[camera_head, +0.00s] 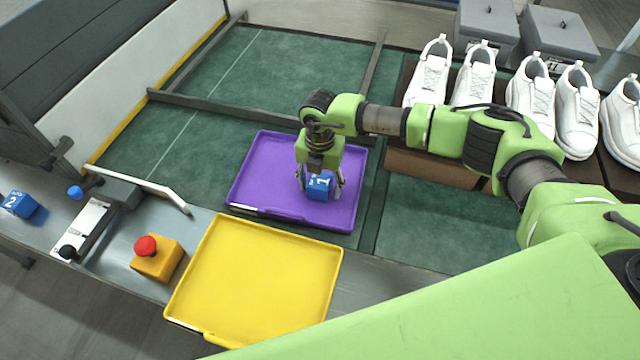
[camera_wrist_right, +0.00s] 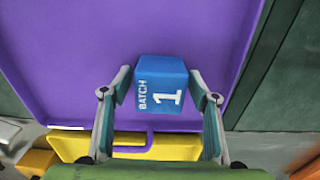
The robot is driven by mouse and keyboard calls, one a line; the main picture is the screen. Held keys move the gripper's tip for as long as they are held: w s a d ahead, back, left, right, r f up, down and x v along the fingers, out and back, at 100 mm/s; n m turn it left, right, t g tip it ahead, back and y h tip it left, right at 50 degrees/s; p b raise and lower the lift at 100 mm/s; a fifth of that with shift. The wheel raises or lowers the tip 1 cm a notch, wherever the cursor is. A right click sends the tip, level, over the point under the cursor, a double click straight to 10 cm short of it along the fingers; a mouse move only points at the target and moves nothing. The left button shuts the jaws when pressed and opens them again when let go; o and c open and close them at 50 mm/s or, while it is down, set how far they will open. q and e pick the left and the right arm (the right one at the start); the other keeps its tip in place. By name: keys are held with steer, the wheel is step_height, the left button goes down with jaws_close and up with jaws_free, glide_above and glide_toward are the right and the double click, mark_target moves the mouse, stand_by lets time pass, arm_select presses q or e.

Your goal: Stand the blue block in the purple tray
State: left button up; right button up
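The blue block (camera_head: 319,187) is in the purple tray (camera_head: 262,175), near its right side. In the right wrist view the block (camera_wrist_right: 161,88) shows a face marked "BATCH 1" over the purple floor of the tray (camera_wrist_right: 60,50). My right gripper (camera_head: 321,184) points down over the tray with one finger on each side of the block. In the wrist view the fingers of the gripper (camera_wrist_right: 163,88) look spread, with narrow gaps beside the block. Whether the block's underside rests on the tray floor is hidden. My left gripper is not in view.
A yellow tray (camera_head: 260,280) lies in front of the purple one. A second blue block marked 2 (camera_head: 20,204) is at the far left. A red button on a yellow box (camera_head: 157,259) stands left of the yellow tray. White shoes (camera_head: 472,75) stand at the right.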

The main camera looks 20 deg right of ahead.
mark_target(320, 181)
steer(key=shift+r, duration=0.1)
steer(key=shift+r, duration=0.25)
step_height(320, 181, up, 12)
steer(key=shift+f+b, duration=0.2)
steer(key=shift+b, duration=1)
steer(key=shift+s+f, duration=0.1)
